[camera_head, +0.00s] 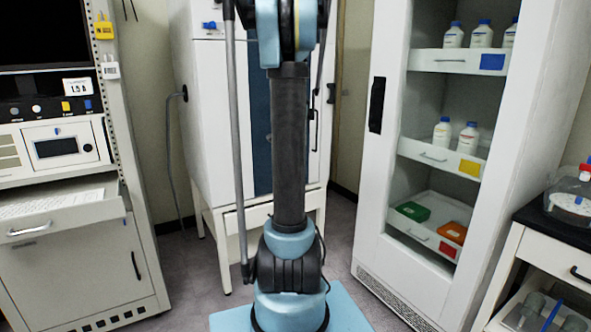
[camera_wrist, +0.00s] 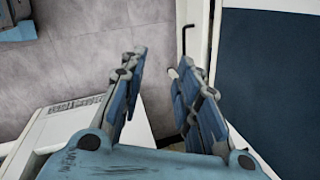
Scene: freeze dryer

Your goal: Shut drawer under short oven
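In the head view, an open drawer (camera_head: 60,212) with a silver handle and a printed sheet inside juts from the left rack, below a white instrument (camera_head: 62,146) with a dark display. A white cabinet (camera_head: 215,120) with a dark blue door panel stands at the centre on a white stand (camera_head: 238,218). I cannot tell which unit is the short oven. My gripper (camera_wrist: 163,58) is open and empty in the wrist view, its fingers spread over grey floor. It is not visible in the head view, where my arm hides part of the cabinet.
A tall white cabinet (camera_head: 385,180) at right holds bottles and coloured boxes on pull-out trays. A dark-topped bench (camera_head: 560,230) stands at far right. Grey floor (camera_head: 185,270) is clear between rack and stand. A blue panel (camera_wrist: 270,70) lies right of my fingers.

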